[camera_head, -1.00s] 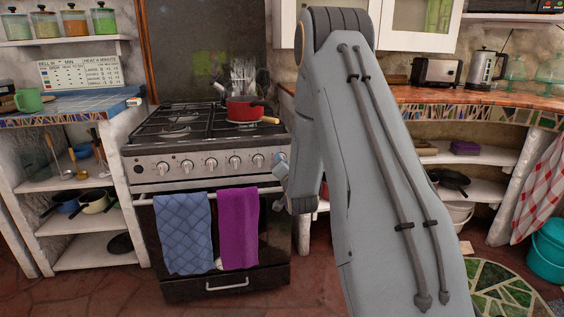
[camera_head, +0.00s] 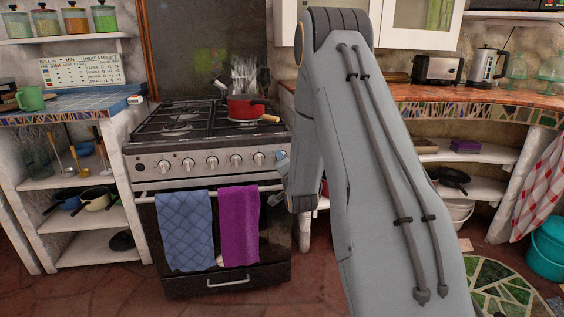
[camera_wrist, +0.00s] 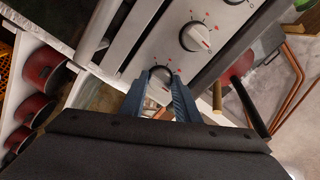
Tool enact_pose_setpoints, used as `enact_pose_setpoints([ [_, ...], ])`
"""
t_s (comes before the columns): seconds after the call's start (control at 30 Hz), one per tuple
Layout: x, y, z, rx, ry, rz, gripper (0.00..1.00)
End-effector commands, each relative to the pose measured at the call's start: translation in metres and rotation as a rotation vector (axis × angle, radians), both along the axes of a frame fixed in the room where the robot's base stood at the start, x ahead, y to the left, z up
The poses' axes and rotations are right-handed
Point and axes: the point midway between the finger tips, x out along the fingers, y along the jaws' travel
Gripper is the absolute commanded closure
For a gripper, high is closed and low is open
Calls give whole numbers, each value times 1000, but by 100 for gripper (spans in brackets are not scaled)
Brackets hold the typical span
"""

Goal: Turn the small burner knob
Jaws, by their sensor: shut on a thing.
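The stove's front panel (camera_head: 175,164) carries a row of silver knobs. My gripper (camera_head: 281,157) is at the right end of this row, and my arm hides part of that area. In the wrist view, the two blue fingers of my gripper (camera_wrist: 162,76) stand on either side of a round burner knob (camera_wrist: 160,83) and are shut on it. The fingers hide its sides. Red marks show on the panel around it. A neighbouring knob (camera_wrist: 195,37) is free, above and to the right in the wrist view.
A red pot (camera_head: 243,109) stands on the hob behind the panel. A blue towel (camera_head: 184,230) and a purple towel (camera_head: 239,226) hang from the oven handle below. A counter (camera_head: 430,94) with a toaster (camera_head: 436,71) is to the right. The floor in front is clear.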

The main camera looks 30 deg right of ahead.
Motion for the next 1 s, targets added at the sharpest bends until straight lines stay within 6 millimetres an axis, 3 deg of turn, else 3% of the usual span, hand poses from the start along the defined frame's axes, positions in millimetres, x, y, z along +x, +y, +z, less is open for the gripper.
enact_pose_setpoints([
  [0.03,0,0,0,1,-1,1,68],
  [0.13,0,0,0,0,-1,0,53],
  [0.47,-3,0,0,0,0,-1,53],
  [1.0,-71,20,0,0,1,0,53],
])
